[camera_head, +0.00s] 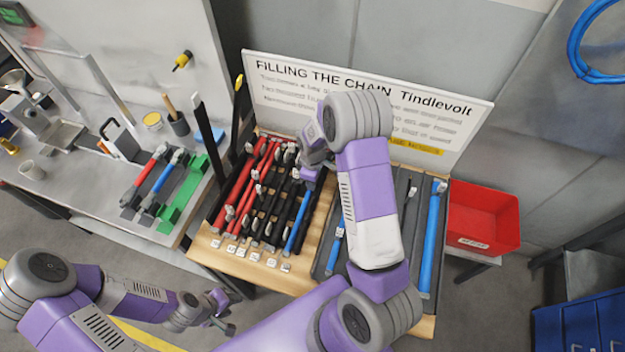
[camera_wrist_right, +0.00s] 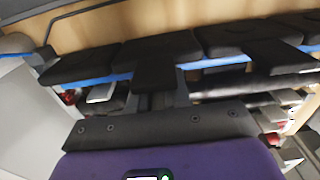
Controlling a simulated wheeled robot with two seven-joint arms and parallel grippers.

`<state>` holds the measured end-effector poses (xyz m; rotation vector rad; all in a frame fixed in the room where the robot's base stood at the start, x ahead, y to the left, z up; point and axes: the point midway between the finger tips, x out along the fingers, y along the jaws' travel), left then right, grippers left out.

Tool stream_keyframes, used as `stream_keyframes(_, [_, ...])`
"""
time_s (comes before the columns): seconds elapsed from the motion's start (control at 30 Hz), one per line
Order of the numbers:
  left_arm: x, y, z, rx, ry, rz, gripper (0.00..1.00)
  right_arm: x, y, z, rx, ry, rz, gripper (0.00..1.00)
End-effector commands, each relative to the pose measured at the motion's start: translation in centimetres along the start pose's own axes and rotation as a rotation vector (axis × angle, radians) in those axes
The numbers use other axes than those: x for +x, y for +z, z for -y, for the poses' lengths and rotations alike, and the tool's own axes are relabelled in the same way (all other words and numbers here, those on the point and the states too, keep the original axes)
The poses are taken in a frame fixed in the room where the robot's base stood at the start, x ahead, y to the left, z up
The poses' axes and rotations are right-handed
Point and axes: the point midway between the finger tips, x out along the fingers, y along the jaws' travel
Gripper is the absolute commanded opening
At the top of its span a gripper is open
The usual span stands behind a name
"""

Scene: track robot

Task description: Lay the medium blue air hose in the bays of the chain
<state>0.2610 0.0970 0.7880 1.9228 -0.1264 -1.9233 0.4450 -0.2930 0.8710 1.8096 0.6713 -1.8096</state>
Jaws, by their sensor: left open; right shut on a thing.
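The chain (camera_head: 262,205) lies on the wooden bench with red, black and blue lines in its lanes. A blue hose (camera_head: 298,226) runs along its right side; its far part is hidden by my right arm. It also shows in the right wrist view (camera_wrist_right: 205,64), passing beneath black crosspieces. My right gripper (camera_head: 309,168) is over the chain's far right part, shut on what seems to be this blue hose; the grip is partly hidden. My left gripper (camera_head: 222,310) is open and empty, in front of the bench at lower left.
A dark tray (camera_head: 408,262) to the right holds a thicker blue hose (camera_head: 431,235) and another blue piece (camera_head: 335,245). A sign board (camera_head: 470,112) stands behind the bench. A red bin (camera_head: 485,215) is at right. A side table (camera_head: 85,195) is at left.

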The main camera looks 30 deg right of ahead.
Motion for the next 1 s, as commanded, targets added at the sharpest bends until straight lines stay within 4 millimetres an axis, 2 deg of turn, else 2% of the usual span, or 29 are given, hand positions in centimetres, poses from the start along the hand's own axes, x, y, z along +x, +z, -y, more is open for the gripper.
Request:
stream_keyframes(0.1, [0.0,0.0,0.0,0.0,0.0,0.0,0.43,-0.1,0.0,0.0,0.0,0.0,-0.001,0.0])
stream_keyframes(0.13, [0.0,0.0,0.0,0.0,0.0,0.0,0.43,-0.1,0.0,0.0,0.0,0.0,-0.001,0.21])
stream_keyframes(0.3, [0.0,0.0,0.0,0.0,0.0,0.0,0.43,-0.1,0.0,0.0,0.0,0.0,0.0,0.47])
stream_keyframes(0.63, [-0.1,0.0,0.0,0.0,0.0,0.0,0.43,-0.4,0.0,0.0,0.0,0.0,-0.001,0.47])
stream_keyframes(1.0, [-0.6,0.0,-0.2,0.0,0.0,0.0,0.43,-6.1,-0.1,0.0,0.0,0.002,-0.003,0.47])
